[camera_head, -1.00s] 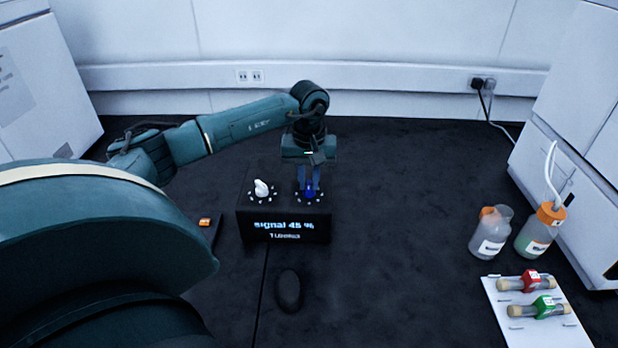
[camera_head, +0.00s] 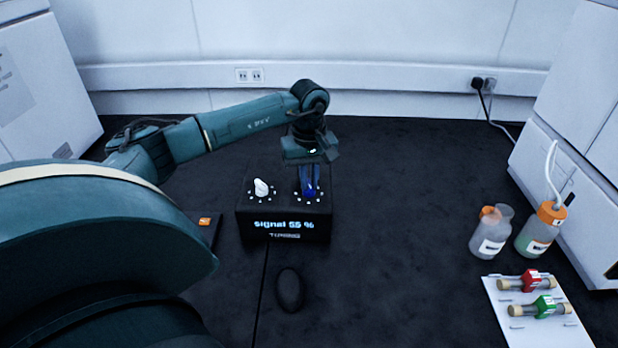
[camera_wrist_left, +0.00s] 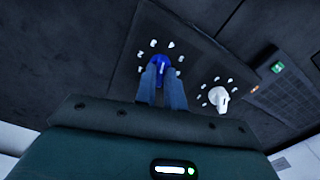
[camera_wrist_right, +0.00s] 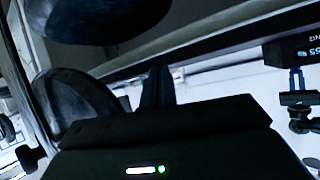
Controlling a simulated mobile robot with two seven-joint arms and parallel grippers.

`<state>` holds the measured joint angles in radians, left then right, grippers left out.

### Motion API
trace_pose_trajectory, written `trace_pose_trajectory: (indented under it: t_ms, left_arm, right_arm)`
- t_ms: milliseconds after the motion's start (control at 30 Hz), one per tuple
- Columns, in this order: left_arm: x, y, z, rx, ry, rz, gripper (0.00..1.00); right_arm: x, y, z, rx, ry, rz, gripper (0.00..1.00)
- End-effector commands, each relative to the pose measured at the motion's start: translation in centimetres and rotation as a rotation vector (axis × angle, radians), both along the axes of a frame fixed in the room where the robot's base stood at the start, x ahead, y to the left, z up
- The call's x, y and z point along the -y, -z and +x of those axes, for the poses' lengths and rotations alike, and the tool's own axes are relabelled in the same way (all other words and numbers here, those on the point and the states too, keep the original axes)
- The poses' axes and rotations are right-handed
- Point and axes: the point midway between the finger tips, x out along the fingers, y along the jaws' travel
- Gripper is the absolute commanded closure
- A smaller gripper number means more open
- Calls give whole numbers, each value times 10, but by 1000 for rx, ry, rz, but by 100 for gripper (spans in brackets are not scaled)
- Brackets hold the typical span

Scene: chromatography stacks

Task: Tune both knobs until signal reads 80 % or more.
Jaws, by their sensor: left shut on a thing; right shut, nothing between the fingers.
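The black tuning box (camera_head: 246,226) stands on the dark bench, and its front display (camera_head: 284,224) reads "signal 55 %". A white knob (camera_head: 261,187) sits on the left of its top, with nothing touching it. A blue knob (camera_head: 309,191) sits on the right. My left gripper (camera_head: 309,180) points down from above and is shut on the blue knob. The left wrist view shows the blue knob (camera_wrist_left: 159,64) between the fingertips and the white knob (camera_wrist_left: 219,97) apart from them. My right gripper (camera_wrist_right: 157,80) is shut and empty, away from the box; it does not show in the head view.
A dark oval object (camera_head: 289,289) lies in front of the box. An orange-marked item (camera_head: 205,221) lies to its left. Two bottles with orange caps (camera_head: 490,232) (camera_head: 540,229) and a white tray (camera_head: 497,297) with red and green-labelled tubes stand at the right. The bench right of the box is clear.

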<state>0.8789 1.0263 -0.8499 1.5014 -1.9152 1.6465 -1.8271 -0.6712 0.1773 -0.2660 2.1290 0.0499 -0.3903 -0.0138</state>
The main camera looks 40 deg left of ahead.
Motion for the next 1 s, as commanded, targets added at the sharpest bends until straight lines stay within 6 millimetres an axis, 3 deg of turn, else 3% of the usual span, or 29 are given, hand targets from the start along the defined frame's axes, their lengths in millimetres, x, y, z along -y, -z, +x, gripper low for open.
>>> trace_pose_trajectory:
  t_ms: [500, 1000]
  left_arm:
    - [0, -1, 0, 1, -391, -2, 100]
    - [0, -1, 0, 1, -509, -2, 100]
  right_arm:
    - [0, -1, 0, 2, 1, 4, 100]
    - [2, 0, 0, 2, -4, -5, 100]
